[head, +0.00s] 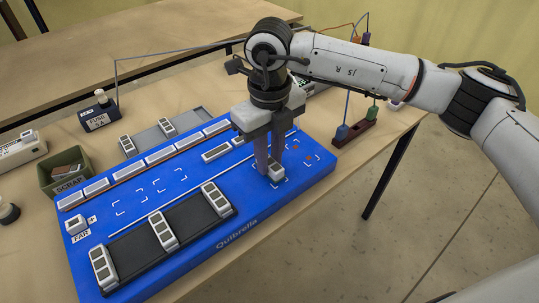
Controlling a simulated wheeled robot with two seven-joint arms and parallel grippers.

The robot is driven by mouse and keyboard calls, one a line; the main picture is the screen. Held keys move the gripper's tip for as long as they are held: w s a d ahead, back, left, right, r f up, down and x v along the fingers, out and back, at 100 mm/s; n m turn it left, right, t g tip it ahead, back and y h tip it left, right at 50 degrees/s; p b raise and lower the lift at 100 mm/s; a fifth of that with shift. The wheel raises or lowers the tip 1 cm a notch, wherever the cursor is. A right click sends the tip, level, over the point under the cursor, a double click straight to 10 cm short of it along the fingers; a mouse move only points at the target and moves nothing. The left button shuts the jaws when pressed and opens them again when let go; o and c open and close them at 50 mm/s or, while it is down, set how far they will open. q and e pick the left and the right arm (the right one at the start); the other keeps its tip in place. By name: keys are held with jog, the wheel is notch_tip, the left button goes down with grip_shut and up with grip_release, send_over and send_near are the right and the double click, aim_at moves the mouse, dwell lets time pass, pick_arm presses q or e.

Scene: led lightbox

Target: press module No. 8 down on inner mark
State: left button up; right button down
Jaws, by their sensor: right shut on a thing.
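My right gripper (269,172) points straight down over the right part of the blue board (186,272). It is shut on a small white module (276,173), which is at or just above the board surface among white corner marks. I cannot tell whether the module touches the board, and no number on it can be read. Several white corner marks show on the board, some left of the gripper (135,198) and some to its right. My left gripper is not in view.
A dark strip (190,217) with white modules lies on the board's front. A row of white modules (157,157) runs along its back. A grey tray (185,122) with modules, a green scrap bin (78,156) and a dark red holder (355,135) with probes stand around the board.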

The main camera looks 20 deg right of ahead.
jog(key=shift+f+b, duration=0.3)
jog(key=shift+f, duration=0.15)
jog(key=c, duration=1.5)
grip_release()
jog(key=shift+r, duration=0.1)
jog(key=shift+r, duration=0.1)
jog(key=shift+r+p, duration=2.4)
jog(key=shift+r, duration=1.55)
jog(key=shift+f, duration=0.1)
